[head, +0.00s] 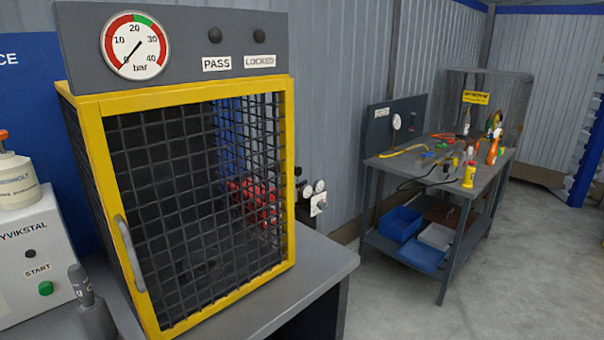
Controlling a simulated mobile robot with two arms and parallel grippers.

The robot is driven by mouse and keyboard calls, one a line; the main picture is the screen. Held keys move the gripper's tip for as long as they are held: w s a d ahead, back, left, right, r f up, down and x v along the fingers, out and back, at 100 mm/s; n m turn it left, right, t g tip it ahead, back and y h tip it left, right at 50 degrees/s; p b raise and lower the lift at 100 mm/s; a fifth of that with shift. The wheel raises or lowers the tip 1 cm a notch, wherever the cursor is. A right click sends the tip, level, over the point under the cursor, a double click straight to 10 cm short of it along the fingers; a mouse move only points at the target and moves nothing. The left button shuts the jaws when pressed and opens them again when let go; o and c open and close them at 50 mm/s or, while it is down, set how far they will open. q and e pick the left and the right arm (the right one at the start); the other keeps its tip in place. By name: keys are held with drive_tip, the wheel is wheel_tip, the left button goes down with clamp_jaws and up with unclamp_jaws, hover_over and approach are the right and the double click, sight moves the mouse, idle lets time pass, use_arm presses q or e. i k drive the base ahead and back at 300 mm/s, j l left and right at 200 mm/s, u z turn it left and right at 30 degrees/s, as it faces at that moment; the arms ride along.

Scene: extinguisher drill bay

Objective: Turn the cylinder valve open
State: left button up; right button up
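A fitting with two small round gauges (318,187) shows just right of the yellow-framed mesh cage, partly hidden behind it. It may belong to the cylinder valve, but I cannot make out a cylinder body or a clear valve handle. A pale square part (318,205) sits below the gauges. The large pressure gauge (135,46) above the cage has its needle near 0 bar. Neither of my grippers is in view.
The yellow cage (103,172) is closed and stands on a grey bench (318,262). Red parts (257,202) show behind its mesh. A white machine (27,255) with a green START button stands left. A cluttered worktable (484,184) stands right, with open floor (530,285) beside it.

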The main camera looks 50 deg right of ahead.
sight(300, 184)
drive_tip(key=i+l, duration=0.1)
drive_tip(key=l, duration=0.45)
drive_tip(key=i+l, duration=0.1)
drive_tip(key=l, duration=0.45)
drive_tip(key=i+l, duration=0.1)
drive_tip(key=l, duration=0.45)
drive_tip(key=i+l, duration=0.1)
drive_tip(key=l, duration=0.45)
drive_tip(key=i+l, duration=0.1)
drive_tip(key=l, duration=0.45)
drive_tip(key=i+l, duration=0.1)
drive_tip(key=l, duration=0.45)
